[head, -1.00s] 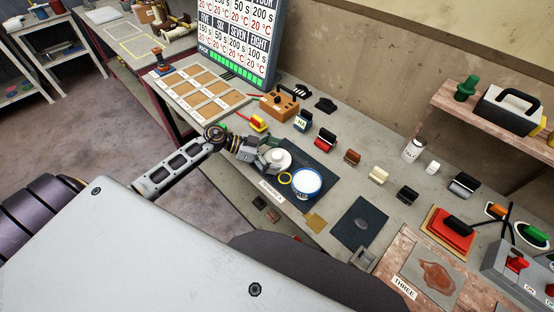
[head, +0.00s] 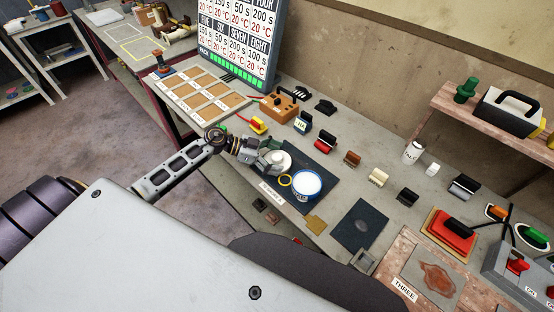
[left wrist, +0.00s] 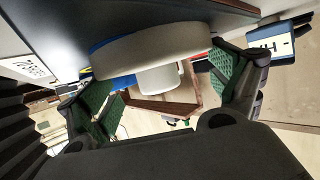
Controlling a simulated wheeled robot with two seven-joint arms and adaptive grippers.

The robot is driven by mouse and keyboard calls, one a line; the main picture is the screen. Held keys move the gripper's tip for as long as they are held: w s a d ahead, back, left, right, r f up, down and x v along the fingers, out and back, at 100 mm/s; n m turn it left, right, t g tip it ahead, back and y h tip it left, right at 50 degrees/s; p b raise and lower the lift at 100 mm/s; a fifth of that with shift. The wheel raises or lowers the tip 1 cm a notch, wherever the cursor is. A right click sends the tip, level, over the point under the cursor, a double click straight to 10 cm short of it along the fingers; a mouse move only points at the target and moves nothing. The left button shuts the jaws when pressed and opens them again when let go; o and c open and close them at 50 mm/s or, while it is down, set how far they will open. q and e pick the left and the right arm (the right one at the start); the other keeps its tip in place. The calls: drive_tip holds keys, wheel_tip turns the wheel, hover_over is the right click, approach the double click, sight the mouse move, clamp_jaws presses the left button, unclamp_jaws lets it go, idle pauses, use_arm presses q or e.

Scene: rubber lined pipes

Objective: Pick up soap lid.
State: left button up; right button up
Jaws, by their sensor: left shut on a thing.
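The soap lid (head: 282,161) is a round white disc with a short knob, at the left edge of a dark mat. In the left wrist view the lid (left wrist: 150,52) shows large, its knob (left wrist: 160,79) towards the camera. My left gripper (head: 272,156) is at the lid, its green-padded fingers on either side of the disc, shut on it. In the head view the gripper hides part of the lid's left side. An open blue tin (head: 307,185) with white content stands beside the lid. My right gripper is not in view.
The dark mat (head: 322,168) lies under the tin. A yellow ring (head: 285,180) is by the tin. A red-and-black block (head: 325,142), a labelled block (head: 303,123) and an orange-brown box (head: 279,105) stand behind. A second dark mat (head: 361,224) lies to the right.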

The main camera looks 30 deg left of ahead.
sight(276, 157)
use_arm(q)
drive_tip(key=shift+r, duration=0.15)
drive_tip(key=shift+r, duration=1.5)
drive_tip(key=shift+s, duration=0.2)
drive_tip(key=shift+s+a, duration=0.5)
drive_tip(key=shift+s, duration=0.85)
drive_tip(key=shift+s+a, duration=0.45)
drive_tip(key=shift+s, duration=0.95)
drive_tip(key=shift+s+a, duration=0.5)
drive_tip(key=shift+s, duration=0.85)
drive_tip(key=s+a, duration=0.3)
drive_tip(key=s, duration=0.5)
drive_tip(key=shift+s+p, duration=0.2)
drive_tip(key=shift+p, duration=0.25)
drive_tip(key=shift+r, duration=0.1)
